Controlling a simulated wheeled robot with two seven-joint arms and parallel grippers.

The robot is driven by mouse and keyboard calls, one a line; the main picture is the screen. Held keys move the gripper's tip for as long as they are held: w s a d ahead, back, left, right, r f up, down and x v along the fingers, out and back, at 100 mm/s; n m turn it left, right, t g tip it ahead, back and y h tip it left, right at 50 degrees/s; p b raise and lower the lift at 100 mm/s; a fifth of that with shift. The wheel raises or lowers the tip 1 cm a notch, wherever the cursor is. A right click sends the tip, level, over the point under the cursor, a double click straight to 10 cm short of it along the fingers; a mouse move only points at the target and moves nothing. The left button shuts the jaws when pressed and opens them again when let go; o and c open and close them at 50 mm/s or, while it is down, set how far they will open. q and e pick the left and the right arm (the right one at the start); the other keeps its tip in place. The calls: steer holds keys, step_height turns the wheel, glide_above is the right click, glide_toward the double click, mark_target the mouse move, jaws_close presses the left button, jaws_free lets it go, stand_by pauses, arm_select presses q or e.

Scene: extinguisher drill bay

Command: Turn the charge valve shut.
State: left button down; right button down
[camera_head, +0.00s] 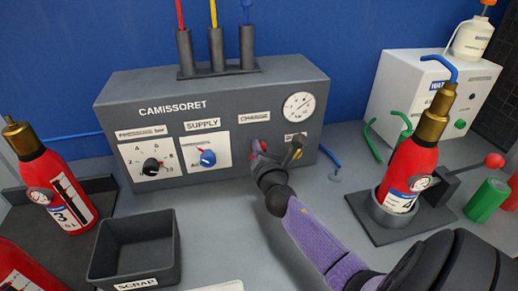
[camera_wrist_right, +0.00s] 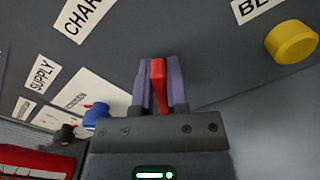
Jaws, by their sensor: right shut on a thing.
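The grey CAMISSORET panel (camera_head: 215,105) stands against the blue wall. Its charge valve (camera_head: 256,145) has a red handle under the CHARGE label, largely hidden by my right gripper (camera_head: 262,158) in the head view. In the right wrist view, the red handle (camera_wrist_right: 158,78) sits between the purple fingers of my right gripper (camera_wrist_right: 159,85), which are shut on it. The handle points roughly along the fingers. The valve body is hidden. My left gripper is not in view.
A blue supply knob (camera_head: 208,158) and black regulator knob (camera_head: 152,166) are left of the charge valve. A yellow bleed knob (camera_wrist_right: 291,42) is close on its right. A scrap bin (camera_head: 135,248) and red extinguishers (camera_head: 65,192) (camera_head: 412,165) stand on the bench.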

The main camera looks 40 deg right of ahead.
steer(key=m, duration=0.5)
steer(key=shift+s+d+f+m+b, duration=0.2)
steer(key=shift+f+m+b, duration=0.1)
steer(key=shift+f+b, duration=0.1)
steer(key=m, duration=0.5)
steer(key=shift+d+f+m, duration=0.1)
steer(key=shift+f+m, duration=0.15)
steer(key=shift+m, duration=0.35)
steer(key=shift+f, duration=0.1)
steer(key=c, duration=0.6)
jaws_free()
steer(key=shift+c, duration=0.2)
steer(key=p+v, duration=0.1)
steer(key=v, duration=0.9)
